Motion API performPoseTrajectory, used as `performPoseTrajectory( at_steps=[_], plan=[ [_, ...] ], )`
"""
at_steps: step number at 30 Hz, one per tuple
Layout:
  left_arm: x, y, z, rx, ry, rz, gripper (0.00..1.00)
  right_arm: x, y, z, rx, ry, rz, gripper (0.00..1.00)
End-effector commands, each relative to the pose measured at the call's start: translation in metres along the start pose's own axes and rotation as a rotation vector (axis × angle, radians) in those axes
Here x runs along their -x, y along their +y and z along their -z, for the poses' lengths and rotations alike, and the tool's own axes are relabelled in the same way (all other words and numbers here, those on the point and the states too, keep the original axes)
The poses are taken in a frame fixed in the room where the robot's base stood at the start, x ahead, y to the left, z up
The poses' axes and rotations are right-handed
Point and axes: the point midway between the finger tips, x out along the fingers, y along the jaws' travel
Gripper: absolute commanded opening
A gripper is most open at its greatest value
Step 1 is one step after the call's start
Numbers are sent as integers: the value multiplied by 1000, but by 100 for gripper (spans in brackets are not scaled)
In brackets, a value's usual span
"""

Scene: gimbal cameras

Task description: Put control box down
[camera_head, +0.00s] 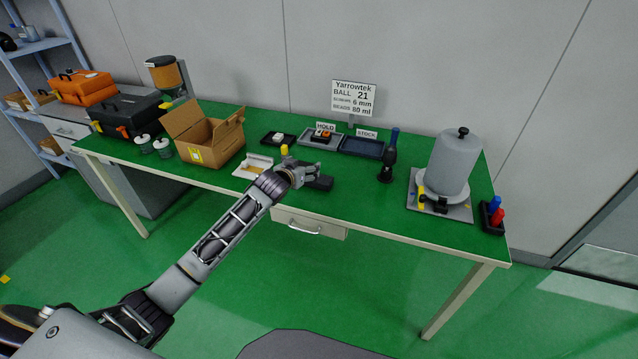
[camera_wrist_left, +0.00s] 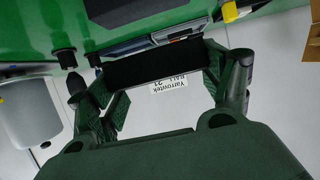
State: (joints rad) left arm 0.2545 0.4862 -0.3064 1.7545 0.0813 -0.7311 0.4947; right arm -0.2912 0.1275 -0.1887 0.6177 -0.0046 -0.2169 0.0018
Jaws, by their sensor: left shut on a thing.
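My left gripper (camera_head: 311,170) is over the front middle of the green table (camera_head: 365,195). In the left wrist view, its two fingers (camera_wrist_left: 158,75) are shut on a black box (camera_wrist_left: 155,67), which I take to be the control box. Another dark flat block (camera_wrist_left: 128,10) shows beyond it at the top of that view. In the head view, a dark block (camera_head: 321,184) shows just right of the fingers. I cannot tell from there whether it is the held box or the other block. Whether the held box touches the table is unclear. My right gripper is not in view.
Behind the gripper are the HOLD tray (camera_head: 321,141) and the dark STOCK tray (camera_head: 362,148). A white tray (camera_head: 252,171) and open cardboard box (camera_head: 222,145) lie left. A dark upright tool (camera_head: 388,160) and grey cylinder (camera_head: 454,165) stand right. The front-right tabletop is clear.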

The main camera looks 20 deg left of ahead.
Motion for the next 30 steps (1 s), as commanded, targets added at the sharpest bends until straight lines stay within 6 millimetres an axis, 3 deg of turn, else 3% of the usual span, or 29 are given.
performPoseTrajectory(
  at_steps=[5, 16, 30],
  plan=[
    [-4, 0, -9, 0, -1, 1, 52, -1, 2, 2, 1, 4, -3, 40],
    [-21, 0, -52, 1, -2, 0, 52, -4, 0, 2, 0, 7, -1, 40],
    [-24, 0, -59, 0, 0, 0, 52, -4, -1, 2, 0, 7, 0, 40]
  ],
)
